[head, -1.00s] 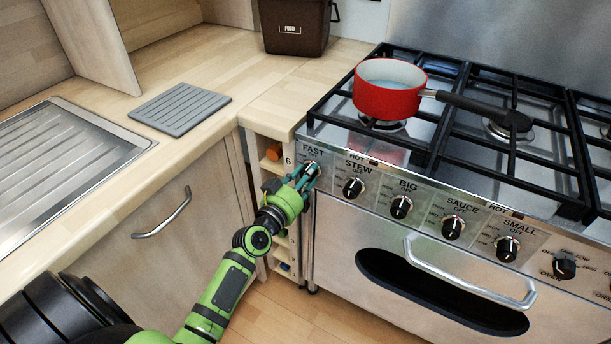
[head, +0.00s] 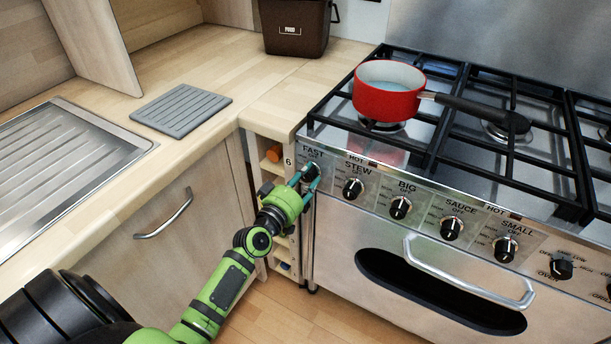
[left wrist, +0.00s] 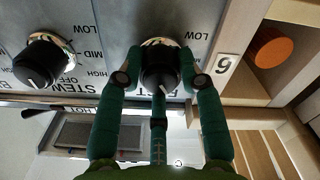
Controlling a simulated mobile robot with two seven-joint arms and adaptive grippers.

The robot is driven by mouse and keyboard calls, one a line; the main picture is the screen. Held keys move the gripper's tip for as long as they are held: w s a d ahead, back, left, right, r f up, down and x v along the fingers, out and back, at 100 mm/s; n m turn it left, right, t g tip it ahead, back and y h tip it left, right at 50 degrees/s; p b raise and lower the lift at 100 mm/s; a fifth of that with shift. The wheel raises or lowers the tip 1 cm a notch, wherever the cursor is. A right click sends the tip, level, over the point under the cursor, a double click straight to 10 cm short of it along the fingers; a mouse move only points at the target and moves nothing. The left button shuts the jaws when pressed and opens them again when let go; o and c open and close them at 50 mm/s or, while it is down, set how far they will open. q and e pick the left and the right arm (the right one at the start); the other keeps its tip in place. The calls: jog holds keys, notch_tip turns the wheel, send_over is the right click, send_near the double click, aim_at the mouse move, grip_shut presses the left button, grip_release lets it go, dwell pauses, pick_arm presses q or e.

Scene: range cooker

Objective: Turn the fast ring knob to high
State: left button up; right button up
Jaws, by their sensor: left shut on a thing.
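The fast ring knob (head: 311,172) is the leftmost black knob on the cooker's front panel, under the FAST label. My left gripper (head: 304,180) has its fingers on either side of this knob and is shut on it. In the left wrist view, the same black knob (left wrist: 160,66) sits between the two teal fingers, and part of its white pointer mark shows near its lower edge. My right gripper is not in view.
The stew knob (head: 353,188) is just right of the fast knob, with several more knobs beyond. A red saucepan (head: 386,103) stands on the hob's left burner. A wooden rack (head: 271,150) borders the cooker's left side. The oven handle (head: 470,272) juts out below.

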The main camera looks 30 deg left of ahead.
pick_arm(q)
jog(key=n, duration=0.5)
jog(key=shift+r, duration=0.15)
jog(key=shift+a+n, duration=0.1)
jog(key=shift+n, duration=0.2)
dwell(0.3)
jog(key=o, duration=1.1)
jog(key=shift+o, duration=0.2)
jog(key=shift+s+f, duration=0.2)
jog(key=shift+s, duration=0.3)
jog(key=s, duration=1.1)
jog(key=shift+r, duration=0.15)
